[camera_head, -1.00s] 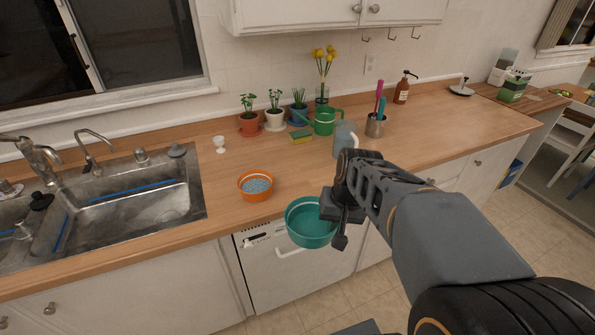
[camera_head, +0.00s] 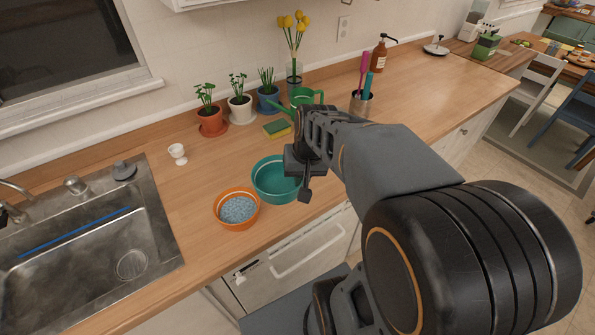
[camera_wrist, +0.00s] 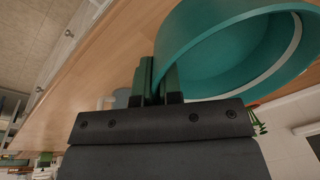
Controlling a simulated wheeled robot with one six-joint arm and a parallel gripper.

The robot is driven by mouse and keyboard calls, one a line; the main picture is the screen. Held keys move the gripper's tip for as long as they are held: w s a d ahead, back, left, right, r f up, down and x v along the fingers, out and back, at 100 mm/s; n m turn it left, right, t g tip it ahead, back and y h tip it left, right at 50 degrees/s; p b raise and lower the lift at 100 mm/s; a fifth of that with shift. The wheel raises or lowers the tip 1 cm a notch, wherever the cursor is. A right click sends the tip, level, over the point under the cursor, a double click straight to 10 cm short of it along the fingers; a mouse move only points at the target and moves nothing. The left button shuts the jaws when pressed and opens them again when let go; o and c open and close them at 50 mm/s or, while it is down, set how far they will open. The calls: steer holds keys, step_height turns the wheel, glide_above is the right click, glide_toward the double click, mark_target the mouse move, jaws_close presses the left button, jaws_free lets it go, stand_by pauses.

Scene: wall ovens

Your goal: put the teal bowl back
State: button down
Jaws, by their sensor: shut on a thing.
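The teal bowl (camera_head: 272,181) is upright over the wooden counter, right beside an orange bowl, and its right rim is hidden by my gripper. My gripper (camera_head: 303,178) is shut on the bowl's right side. In the wrist view the teal bowl (camera_wrist: 225,50) fills the upper right, and my gripper's fingers (camera_wrist: 158,78) pinch its rim. I cannot tell whether the bowl touches the counter.
The orange bowl (camera_head: 237,208) with blue-grey bits sits just left. A white egg cup (camera_head: 178,153), a yellow-green sponge (camera_head: 277,128), a green watering can (camera_head: 302,98) and potted plants (camera_head: 211,119) stand behind. The sink (camera_head: 90,255) is left; the counter's right (camera_head: 440,85) is clear.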

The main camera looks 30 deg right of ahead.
steer(key=w+d+f+p, duration=0.1)
steer(key=w+d+f, duration=0.2)
steer(key=w, duration=0.1)
steer(key=w+d+f, duration=0.4)
steer(key=shift+d+f+p, duration=0.25)
steer(key=shift+f+p, duration=0.05)
steer(key=shift+p, duration=0.1)
steer(key=shift+w+d+f, duration=0.25)
steer(key=shift+f, duration=0.2)
steer(key=shift+w+d+f, duration=0.25)
steer(key=shift+f, duration=1.7)
steer(key=shift+f, duration=0.15)
steer(key=c, duration=1.3)
jaws_free()
